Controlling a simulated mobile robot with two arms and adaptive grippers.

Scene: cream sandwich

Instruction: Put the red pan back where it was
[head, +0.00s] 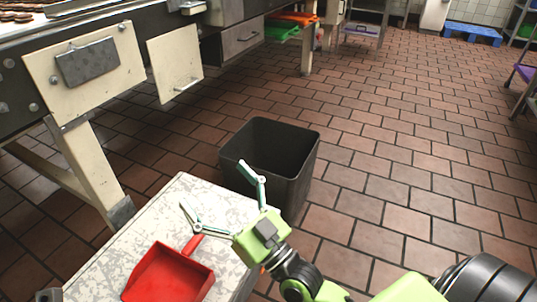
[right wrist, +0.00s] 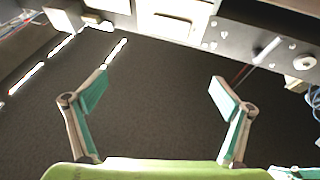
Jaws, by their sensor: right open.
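The red pan (head: 168,276) is a dustpan lying on a pale speckled tabletop (head: 180,200) at the bottom of the head view. Its short handle points up and right, toward my right gripper. My right gripper (head: 213,186) is open and empty, with its fingers spread above the table's right edge. It is beyond and to the right of the pan, apart from its body; I cannot tell how near one finger is to the handle. In the right wrist view the open fingers (right wrist: 160,82) have nothing between them. My left gripper is not in view.
A black open bin (head: 302,190) stands on the tiled floor just beyond the table. A long steel machine (head: 85,75) on pale legs fills the upper left. A small orange thing (head: 262,269) shows beside my right wrist. The floor to the right is clear.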

